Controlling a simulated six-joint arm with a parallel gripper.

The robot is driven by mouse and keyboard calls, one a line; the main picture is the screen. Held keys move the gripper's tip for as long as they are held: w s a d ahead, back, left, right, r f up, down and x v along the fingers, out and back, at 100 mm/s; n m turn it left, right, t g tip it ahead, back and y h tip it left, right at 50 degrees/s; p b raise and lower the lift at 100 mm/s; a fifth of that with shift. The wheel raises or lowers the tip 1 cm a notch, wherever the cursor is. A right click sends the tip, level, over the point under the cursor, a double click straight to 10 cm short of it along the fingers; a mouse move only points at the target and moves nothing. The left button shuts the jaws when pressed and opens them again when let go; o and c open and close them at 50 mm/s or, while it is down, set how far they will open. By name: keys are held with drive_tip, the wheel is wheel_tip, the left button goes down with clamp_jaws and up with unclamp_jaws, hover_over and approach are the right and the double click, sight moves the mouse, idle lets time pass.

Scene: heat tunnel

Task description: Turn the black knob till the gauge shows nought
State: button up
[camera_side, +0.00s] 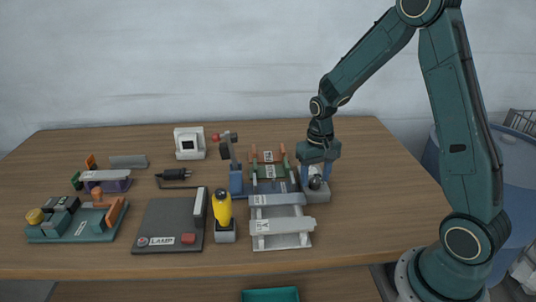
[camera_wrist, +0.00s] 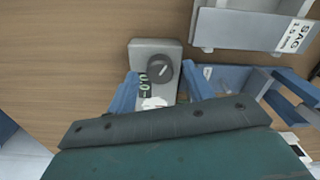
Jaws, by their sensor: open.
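The black knob (camera_wrist: 160,68) sits on top of a small grey box (camera_wrist: 153,47); a pale line on it slants to the upper right in the wrist view. A dark gauge strip with greenish digits (camera_wrist: 144,85) is beside the knob, turned in the picture; I cannot read it surely. In the side view the knob (camera_side: 316,182) is at the right of the row of things. My gripper (camera_side: 317,172) points down over it. Its blue fingers (camera_wrist: 160,76) are apart, one on each side of the knob, with nothing held. Whether they touch it I cannot tell.
A grey tunnel-like frame with labelled bars (camera_side: 278,199) stands just left of the box. Further left are a yellow-handled tool (camera_side: 222,208), a dark LAMP board (camera_side: 165,220) and a green base with blocks (camera_side: 75,230). The table right of the box is clear.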

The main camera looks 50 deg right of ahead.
sight(315, 179)
wheel_tip(315, 179, up, 13)
idle(0.6)
drive_tip(key=s+a+r+n+t, duration=0.2)
drive_tip(key=s+a+r+n, duration=0.1)
drive_tip(key=s, duration=0.6)
drive_tip(key=s+a+r+n+t, duration=0.3)
drive_tip(key=s+a+r, duration=0.2)
drive_tip(key=s+a, duration=0.3)
drive_tip(key=shift+s+a+t, duration=0.25)
drive_tip(key=shift+s+t, duration=0.05)
drive_tip(key=shift+s, duration=0.65)
